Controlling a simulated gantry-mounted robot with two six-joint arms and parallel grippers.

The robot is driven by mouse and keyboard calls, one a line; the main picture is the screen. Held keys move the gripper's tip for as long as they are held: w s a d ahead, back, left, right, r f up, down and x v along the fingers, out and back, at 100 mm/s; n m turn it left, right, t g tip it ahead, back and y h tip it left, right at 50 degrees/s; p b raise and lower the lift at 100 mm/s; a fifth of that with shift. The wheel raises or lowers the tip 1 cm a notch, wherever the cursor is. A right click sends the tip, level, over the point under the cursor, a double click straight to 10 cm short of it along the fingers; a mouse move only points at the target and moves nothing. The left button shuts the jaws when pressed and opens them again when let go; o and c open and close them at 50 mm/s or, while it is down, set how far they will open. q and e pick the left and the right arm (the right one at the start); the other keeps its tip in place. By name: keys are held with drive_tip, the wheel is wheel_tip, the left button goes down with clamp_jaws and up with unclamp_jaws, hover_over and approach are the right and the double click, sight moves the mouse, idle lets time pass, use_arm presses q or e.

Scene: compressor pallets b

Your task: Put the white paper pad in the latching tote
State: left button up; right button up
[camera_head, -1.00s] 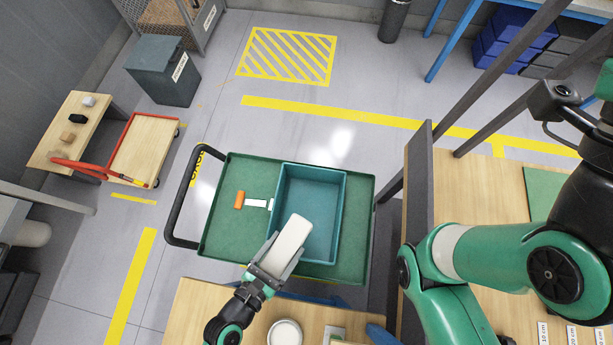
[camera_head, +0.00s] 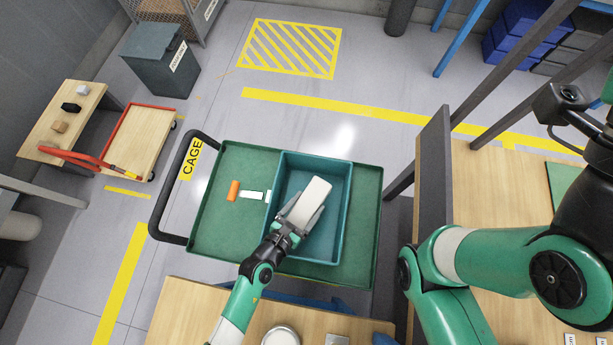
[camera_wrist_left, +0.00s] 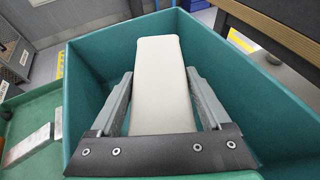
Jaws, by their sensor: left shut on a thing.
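The white paper pad (camera_head: 312,200) is a pale oblong block. My left gripper (camera_head: 302,214) is shut on it, with a finger along each long side. The pad is over the teal latching tote (camera_head: 347,195), within its rim as seen from the head. In the left wrist view the pad (camera_wrist_left: 162,85) points away between the fingers, with the tote's walls (camera_wrist_left: 92,75) around it. I cannot tell whether the pad touches the tote floor. My right arm shows at the right of the head view, but its gripper is out of view.
The tote stands on a green cart tray (camera_head: 215,225) with a black handle. An orange-handled tool (camera_head: 233,190) and a pale flat piece (camera_head: 252,194) lie left of the tote. A wooden bench (camera_head: 190,310) is in front, and a dark upright panel (camera_head: 432,200) stands at the right.

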use_arm(q)
drive_tip(key=shift+f, duration=0.85)
use_arm(e)
drive_tip(key=shift+f, duration=0.65)
use_arm(q)
drive_tip(key=o, duration=1.2)
